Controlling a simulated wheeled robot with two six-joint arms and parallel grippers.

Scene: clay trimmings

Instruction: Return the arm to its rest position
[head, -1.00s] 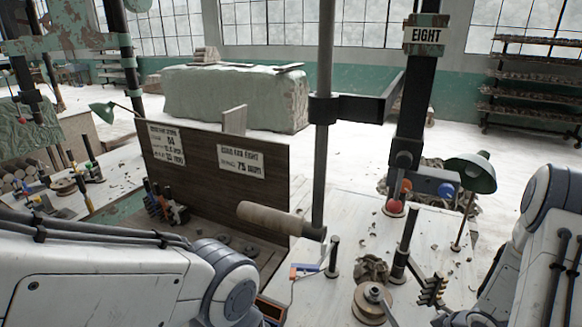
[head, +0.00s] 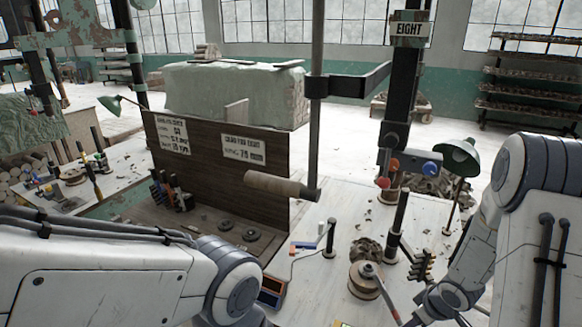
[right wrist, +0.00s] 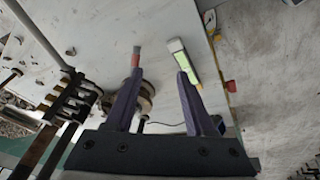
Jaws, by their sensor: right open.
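My right arm (head: 535,190) reaches in from the right in the head view, its forearm bent down toward the bench. Its wrist is low, near the bottom edge, and its fingers are not clear there. In the right wrist view my right gripper (right wrist: 158,75) is open, its two purple fingers apart with nothing held between them. My left arm (head: 120,275) crosses the lower left of the head view. Its gripper is out of the picture below.
A round wooden-topped spool (head: 366,282) and a black post (head: 331,238) stand on the white bench (head: 335,290). A rack of dark tools (head: 422,264) is close to my right wrist. A green lamp (head: 457,155) and a column with an EIGHT sign (head: 410,28) stand behind.

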